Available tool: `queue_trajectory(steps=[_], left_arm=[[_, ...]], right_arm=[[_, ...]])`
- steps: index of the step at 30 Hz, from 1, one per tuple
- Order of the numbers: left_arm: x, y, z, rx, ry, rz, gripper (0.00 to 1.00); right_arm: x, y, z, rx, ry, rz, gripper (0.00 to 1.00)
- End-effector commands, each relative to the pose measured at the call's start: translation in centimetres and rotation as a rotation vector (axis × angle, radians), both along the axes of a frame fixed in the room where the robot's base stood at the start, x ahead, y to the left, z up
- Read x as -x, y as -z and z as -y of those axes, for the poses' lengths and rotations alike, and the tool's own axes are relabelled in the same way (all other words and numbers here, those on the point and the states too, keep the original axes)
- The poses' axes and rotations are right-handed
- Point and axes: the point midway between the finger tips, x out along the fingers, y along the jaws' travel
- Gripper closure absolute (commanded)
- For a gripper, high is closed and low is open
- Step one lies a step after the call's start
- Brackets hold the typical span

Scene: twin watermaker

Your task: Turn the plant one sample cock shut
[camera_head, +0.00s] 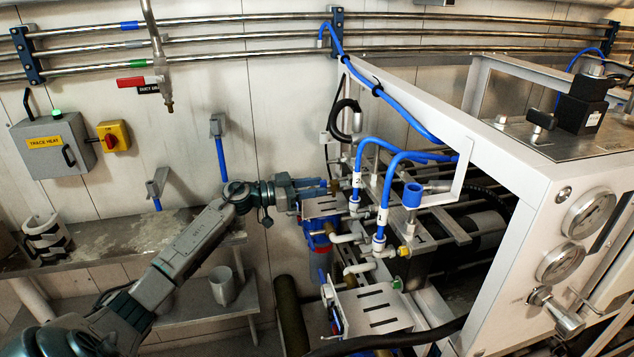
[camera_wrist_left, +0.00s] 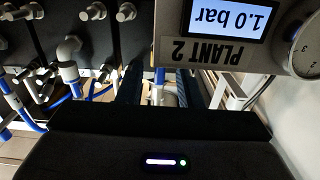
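My left gripper (camera_head: 308,188) reaches in from the left in the head view, at the left side of the white plant frame. Its fingers show in the left wrist view (camera_wrist_left: 160,88) with a gap between them, and a white and blue fitting shows in or behind that gap. I cannot tell whether they touch it. A blue hose with a tag 1 (camera_head: 382,216) and another with a tag 2 (camera_head: 357,181) stand right of the gripper. I cannot clearly pick out the plant one sample cock or its position. My right gripper is not in view.
An upside-down PLANT 2 label (camera_wrist_left: 208,52) and a 1.0 bar display (camera_wrist_left: 226,18) are close in the wrist view. A slotted bracket (camera_head: 370,308) and white pipe elbows (camera_head: 357,268) crowd the area. A mug (camera_head: 222,286) stands on the lower shelf.

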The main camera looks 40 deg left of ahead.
Motion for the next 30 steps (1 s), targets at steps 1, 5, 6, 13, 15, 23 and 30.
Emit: queue_trajectory(steps=[1,5,6,13,15,23,30], left_arm=[[-0.3,-0.16,0.3,0.003,0.0,0.001,0.67],[-0.69,-0.07,0.61,0.0,0.0,0.0,0.67],[-0.75,-0.04,0.65,0.0,0.0,0.0,0.67],[-0.76,0.03,0.67,0.0,0.0,0.0,0.67],[-0.76,0.03,0.67,0.0,0.0,0.0,0.77],[-0.73,0.03,0.66,0.0,0.0,0.0,1.0],[-0.72,0.02,0.68,-0.027,0.001,0.023,1.0]], right_arm=[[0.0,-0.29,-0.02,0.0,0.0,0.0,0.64],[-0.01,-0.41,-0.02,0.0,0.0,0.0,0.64],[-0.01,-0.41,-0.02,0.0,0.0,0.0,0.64],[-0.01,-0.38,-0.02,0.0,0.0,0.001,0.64],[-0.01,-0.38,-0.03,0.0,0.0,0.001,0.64],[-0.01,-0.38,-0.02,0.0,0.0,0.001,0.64],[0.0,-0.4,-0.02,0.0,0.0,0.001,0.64]])
